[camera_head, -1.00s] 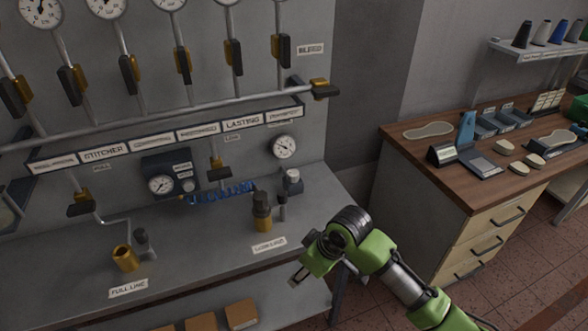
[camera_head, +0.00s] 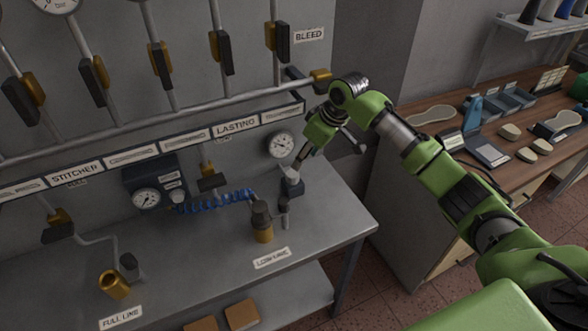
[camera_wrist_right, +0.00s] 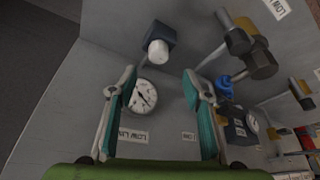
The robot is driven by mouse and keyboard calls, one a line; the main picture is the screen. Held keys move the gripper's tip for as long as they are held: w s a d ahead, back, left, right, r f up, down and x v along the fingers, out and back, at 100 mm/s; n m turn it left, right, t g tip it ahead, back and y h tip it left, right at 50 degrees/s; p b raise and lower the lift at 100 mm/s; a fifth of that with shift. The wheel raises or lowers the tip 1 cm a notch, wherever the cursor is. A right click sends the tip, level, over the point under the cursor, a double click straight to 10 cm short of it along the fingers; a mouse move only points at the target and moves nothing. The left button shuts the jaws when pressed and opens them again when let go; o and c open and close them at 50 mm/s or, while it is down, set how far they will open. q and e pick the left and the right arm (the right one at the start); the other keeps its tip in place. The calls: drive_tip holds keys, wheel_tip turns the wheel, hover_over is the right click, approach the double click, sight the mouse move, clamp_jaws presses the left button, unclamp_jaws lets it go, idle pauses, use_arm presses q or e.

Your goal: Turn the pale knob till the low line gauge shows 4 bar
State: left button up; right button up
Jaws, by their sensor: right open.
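The pale knob (camera_head: 292,174) sits on a dark block at the back right of the grey bench; the right wrist view shows its white cap (camera_wrist_right: 158,50) just beyond the fingertips. The low line gauge (camera_head: 281,144) is a white dial on the wall behind the knob. In the right wrist view the gauge (camera_wrist_right: 143,95) shows between the fingers, label "LOW LINE" below; its needle is too small to read surely. My right gripper (camera_head: 302,160) is open and empty, fingers (camera_wrist_right: 159,74) pointing at the knob; contact cannot be told. My left gripper is not in view.
A brown-and-black fitting (camera_head: 262,222) with a blue coiled hose (camera_head: 215,201) stands left of the knob. A second gauge box (camera_head: 150,190) is further left. Yellow-and-black valves (camera_head: 278,40) hang above. The bench front right is clear.

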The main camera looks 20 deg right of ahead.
sight(293, 174)
drive_tip(key=x, duration=0.4)
drive_tip(key=shift+w+a+f+p, duration=0.1)
drive_tip(key=shift+w+p, duration=0.1)
drive_tip(key=shift+p, duration=0.2)
drive_tip(key=p+x, duration=0.1)
drive_tip(key=x, duration=0.4)
drive_tip(key=shift+w+f, duration=0.15)
drive_tip(key=shift+f, duration=0.1)
drive_tip(key=shift+w+f, duration=0.1)
drive_tip(key=shift+f, duration=0.3)
drive_tip(key=c, duration=1.1)
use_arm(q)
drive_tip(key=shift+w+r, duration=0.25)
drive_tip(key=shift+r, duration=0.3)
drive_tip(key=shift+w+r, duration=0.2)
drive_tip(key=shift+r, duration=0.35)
